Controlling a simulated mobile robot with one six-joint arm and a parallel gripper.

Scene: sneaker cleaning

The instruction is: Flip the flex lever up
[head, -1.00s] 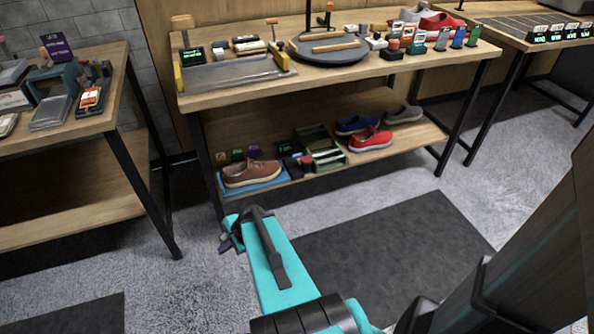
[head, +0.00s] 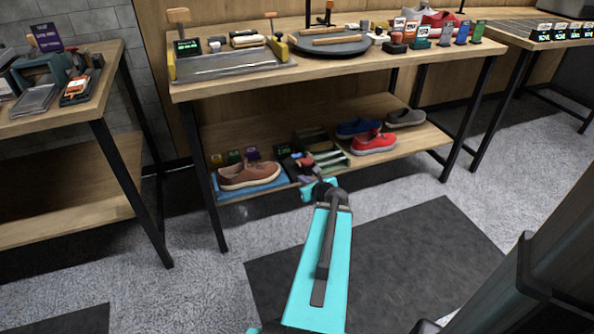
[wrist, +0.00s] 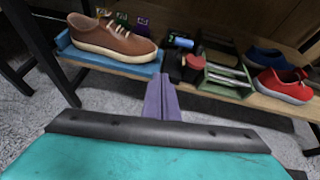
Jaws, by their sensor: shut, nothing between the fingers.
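My gripper (head: 311,166) is stretched out toward the lower shelf in the head view, where it is small and partly hidden by my wrist. In the wrist view its purple fingers (wrist: 162,100) are together and empty, pointing at the shelf's front. A dark device with a small lit screen (wrist: 181,42) stands just beyond the fingertips on the shelf. No part of it is clearly readable as the flex lever. On the table above, a metal tray jig (head: 235,67) has yellow sides and upright wood-topped handles (head: 178,16). I cannot tell which part is the flex lever.
A brown sneaker (wrist: 112,37) sits on a blue mat (wrist: 120,65) left of the fingers. A green crate (wrist: 226,76) and a red shoe (wrist: 285,86) are to the right. The shelf edge lies close ahead. A left table (head: 60,115) stands nearby; the floor between is clear.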

